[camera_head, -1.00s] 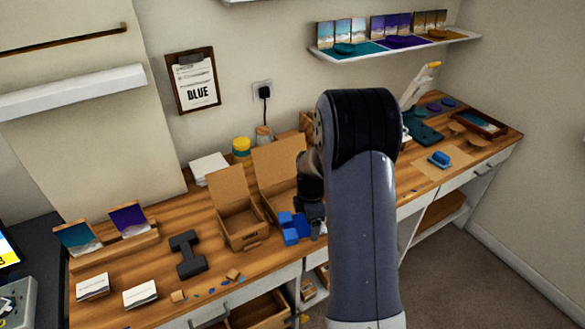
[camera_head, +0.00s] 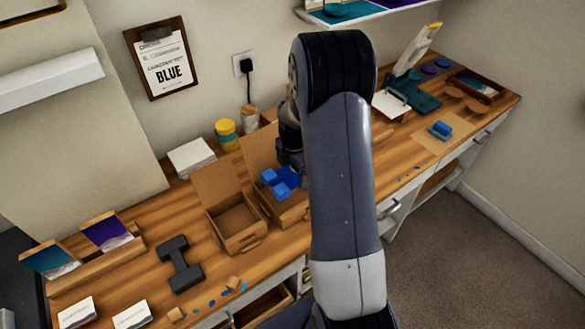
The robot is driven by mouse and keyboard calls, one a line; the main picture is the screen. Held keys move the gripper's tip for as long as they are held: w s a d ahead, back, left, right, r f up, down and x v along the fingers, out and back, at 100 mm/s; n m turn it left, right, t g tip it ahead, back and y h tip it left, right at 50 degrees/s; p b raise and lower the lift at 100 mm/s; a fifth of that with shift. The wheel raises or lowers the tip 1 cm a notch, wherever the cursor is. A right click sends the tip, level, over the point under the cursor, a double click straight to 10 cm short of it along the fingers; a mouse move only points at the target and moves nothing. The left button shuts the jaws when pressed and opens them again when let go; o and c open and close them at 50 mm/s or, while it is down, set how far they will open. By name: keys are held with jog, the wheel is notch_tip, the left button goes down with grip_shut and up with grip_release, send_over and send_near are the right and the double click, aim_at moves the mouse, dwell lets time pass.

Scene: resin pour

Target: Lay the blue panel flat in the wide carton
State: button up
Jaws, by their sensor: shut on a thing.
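Two cartons with raised lids stand on the wooden bench. The narrower carton (camera_head: 232,222) is at left and looks empty; the wider carton (camera_head: 293,217) is to its right, partly hidden by my arm. My gripper (camera_head: 277,183) is over the wider carton, with two bright blue blocky parts at its end. It is shut on the blue panel (camera_head: 291,176), whose darker blue surface shows beside those parts. The panel is partly covered, so I cannot tell its exact tilt or whether it touches the carton.
A dark dumbbell-shaped object (camera_head: 179,264) lies left of the cartons. A blue block (camera_head: 440,129) rests on brown paper at right. A clipboard reading BLUE (camera_head: 163,62) hangs on the wall.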

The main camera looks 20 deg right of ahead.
notch_tip(320, 180, down, 7)
jog(key=b, duration=0.4)
jog(key=shift+r+b, duration=0.1)
jog(key=shift+b, duration=0.2)
jog(key=o, duration=0.9)
jog(key=shift+r+p, duration=2.55)
jog(key=shift+r, duration=1.5)
